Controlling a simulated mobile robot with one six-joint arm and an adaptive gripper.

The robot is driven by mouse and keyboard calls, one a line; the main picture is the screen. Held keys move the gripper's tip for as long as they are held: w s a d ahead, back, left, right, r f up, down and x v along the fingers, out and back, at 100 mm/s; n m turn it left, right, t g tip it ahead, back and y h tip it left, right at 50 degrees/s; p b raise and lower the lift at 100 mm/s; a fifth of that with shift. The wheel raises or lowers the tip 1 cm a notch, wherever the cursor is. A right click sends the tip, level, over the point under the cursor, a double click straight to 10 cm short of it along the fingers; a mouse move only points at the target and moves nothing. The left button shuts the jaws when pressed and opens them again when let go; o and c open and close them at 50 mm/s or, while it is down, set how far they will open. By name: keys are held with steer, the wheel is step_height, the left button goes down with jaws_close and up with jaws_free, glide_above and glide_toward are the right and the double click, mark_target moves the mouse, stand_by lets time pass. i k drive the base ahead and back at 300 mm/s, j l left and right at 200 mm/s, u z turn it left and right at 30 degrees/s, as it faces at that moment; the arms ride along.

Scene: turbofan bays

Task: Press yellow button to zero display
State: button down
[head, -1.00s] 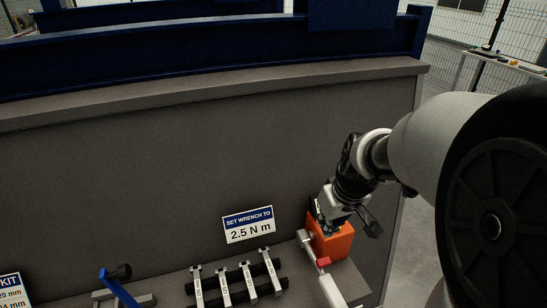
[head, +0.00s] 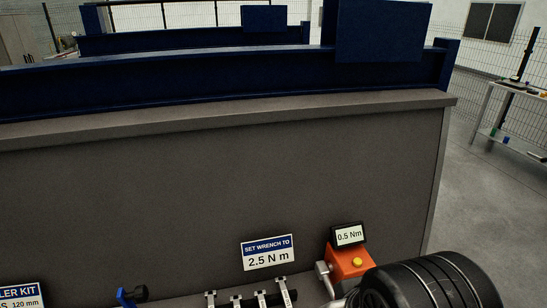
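A black-framed display (head: 348,235) stands at the back of the box and reads 0.5 Nm. My gripper is not in view now. Only a dark, rounded part of my arm shows at the lower right, in front of the box and hiding its lower right side.
A sign (head: 268,252) reading SET WRENCH TO 2.5 N m stands left of the box. Several wrenches (head: 262,300) lie in a row below it. A blue-handled tool (head: 128,295) is further left. A grey panel (head: 220,190) rises behind; open floor lies to the right.

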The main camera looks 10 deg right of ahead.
mark_target(357, 262)
steer(key=z, duration=0.7)
